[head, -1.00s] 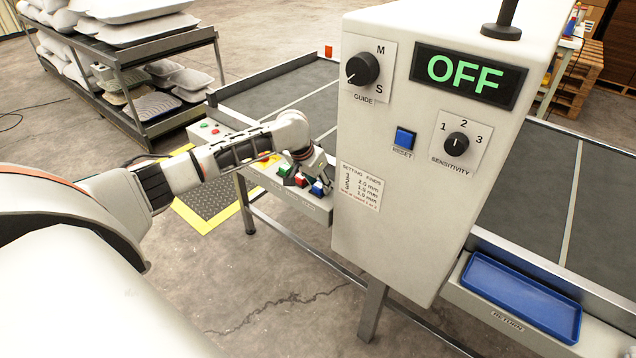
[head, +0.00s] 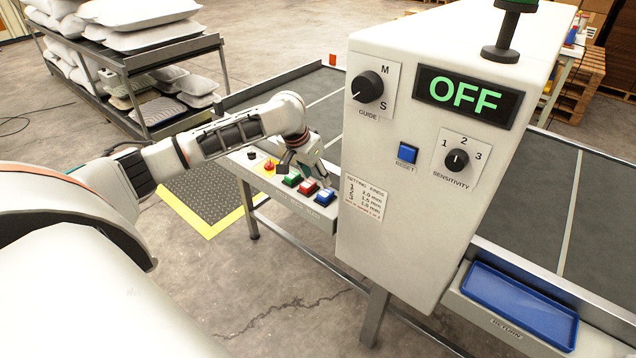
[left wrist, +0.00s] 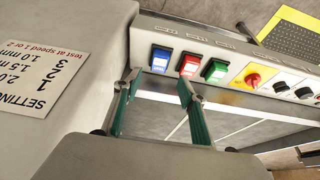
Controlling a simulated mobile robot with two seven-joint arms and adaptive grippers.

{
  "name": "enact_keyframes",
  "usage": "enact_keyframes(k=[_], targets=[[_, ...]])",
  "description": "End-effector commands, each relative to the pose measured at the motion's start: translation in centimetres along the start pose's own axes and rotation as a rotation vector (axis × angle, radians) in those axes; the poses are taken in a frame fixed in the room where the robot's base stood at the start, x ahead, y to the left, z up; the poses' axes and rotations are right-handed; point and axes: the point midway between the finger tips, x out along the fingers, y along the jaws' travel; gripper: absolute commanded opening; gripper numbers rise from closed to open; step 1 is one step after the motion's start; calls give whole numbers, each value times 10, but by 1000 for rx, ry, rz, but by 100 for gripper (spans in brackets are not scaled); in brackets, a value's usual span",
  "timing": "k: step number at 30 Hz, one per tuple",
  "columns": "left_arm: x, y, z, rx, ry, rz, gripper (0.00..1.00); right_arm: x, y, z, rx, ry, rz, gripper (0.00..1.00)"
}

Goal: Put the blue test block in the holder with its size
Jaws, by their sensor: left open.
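A blue block (head: 325,196) with a white label sits at the right end of a row on the grey ledge beside the detector cabinet. A red block (head: 308,187) and a green block (head: 292,180) stand beside it. In the left wrist view the blue block (left wrist: 161,60) shows just beyond the fingertips, with the red block (left wrist: 189,65) and green block (left wrist: 215,71) to its right. My left gripper (head: 313,160) is open and empty above the row. Small white labels on the ledge are too small to read. My right gripper is out of view.
The white cabinet (head: 420,200) stands close right of my left gripper, with an OFF display (head: 467,95) and a settings card (head: 362,199). A red emergency button (head: 268,166) sits left of the blocks. A blue tray (head: 515,302) lies at lower right, empty.

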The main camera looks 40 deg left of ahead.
Motion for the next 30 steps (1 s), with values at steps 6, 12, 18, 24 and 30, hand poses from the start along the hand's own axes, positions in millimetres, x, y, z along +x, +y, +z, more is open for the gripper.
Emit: enact_keyframes(k=[6, 12, 18, 24, 30], targets=[[-24, 0, -1, 0, 1, -1, 41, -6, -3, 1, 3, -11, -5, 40], [-27, 0, 0, -1, 0, 1, 41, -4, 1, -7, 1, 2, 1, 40], [-27, 0, 0, -1, 1, 1, 41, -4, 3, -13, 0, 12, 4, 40], [-27, 0, 0, -1, 1, 1, 41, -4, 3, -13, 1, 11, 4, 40], [-27, 0, 0, -1, 1, 1, 41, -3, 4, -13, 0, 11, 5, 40]])
